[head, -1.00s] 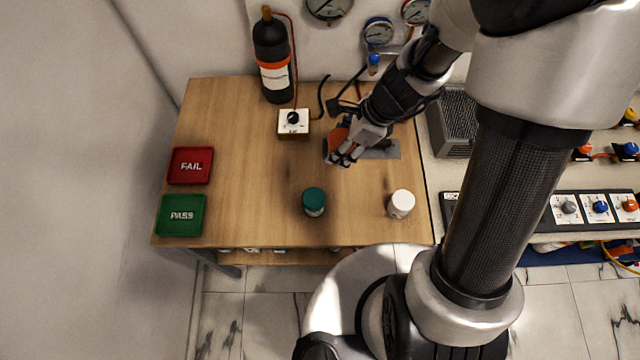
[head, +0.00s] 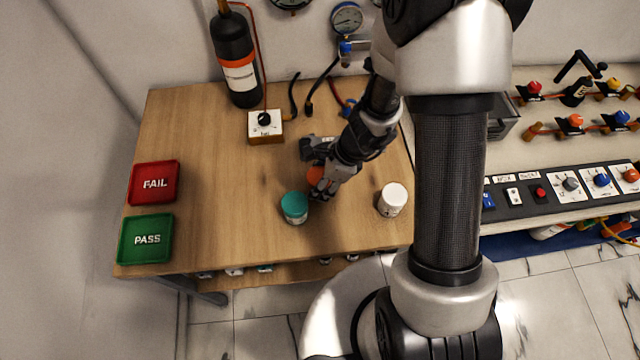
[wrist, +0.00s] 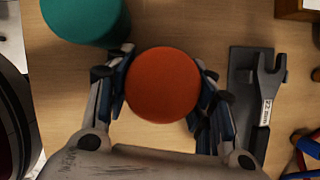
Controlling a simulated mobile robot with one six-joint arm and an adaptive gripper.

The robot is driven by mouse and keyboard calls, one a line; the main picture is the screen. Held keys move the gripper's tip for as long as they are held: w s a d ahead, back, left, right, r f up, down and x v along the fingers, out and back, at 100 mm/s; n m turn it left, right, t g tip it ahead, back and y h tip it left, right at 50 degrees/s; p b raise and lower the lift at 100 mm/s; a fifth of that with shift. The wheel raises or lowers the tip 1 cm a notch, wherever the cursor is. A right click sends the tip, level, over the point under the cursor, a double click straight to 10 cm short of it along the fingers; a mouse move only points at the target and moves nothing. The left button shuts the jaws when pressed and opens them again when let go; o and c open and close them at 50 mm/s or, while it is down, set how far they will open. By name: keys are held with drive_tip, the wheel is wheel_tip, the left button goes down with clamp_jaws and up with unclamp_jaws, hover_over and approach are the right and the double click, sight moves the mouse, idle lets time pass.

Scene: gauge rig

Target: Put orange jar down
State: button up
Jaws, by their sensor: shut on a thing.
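The orange jar (wrist: 161,85) sits between the two fingers of my gripper (wrist: 163,90) in the wrist view, seen from its round lid. In the head view my gripper (head: 322,190) covers most of the orange jar (head: 315,176), which is over the middle of the wooden table (head: 215,160). The gripper is shut on the jar. I cannot tell whether the jar's base touches the table. A teal jar (head: 294,207) stands just to its left and nearer the front; its lid also shows in the wrist view (wrist: 82,18).
A white jar (head: 392,199) stands to the right. The wrist view shows a dark holder with a wrench (wrist: 262,95). Red FAIL (head: 154,183) and green PASS (head: 146,239) trays lie at the left. A black bottle (head: 235,55) and a switch box (head: 265,126) stand behind. The left-middle table is clear.

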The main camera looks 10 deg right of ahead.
drive_tip(key=shift+f, duration=0.1)
drive_tip(key=shift+f, duration=0.15)
drive_tip(key=o, duration=1.1)
drive_tip(key=shift+c, duration=0.2)
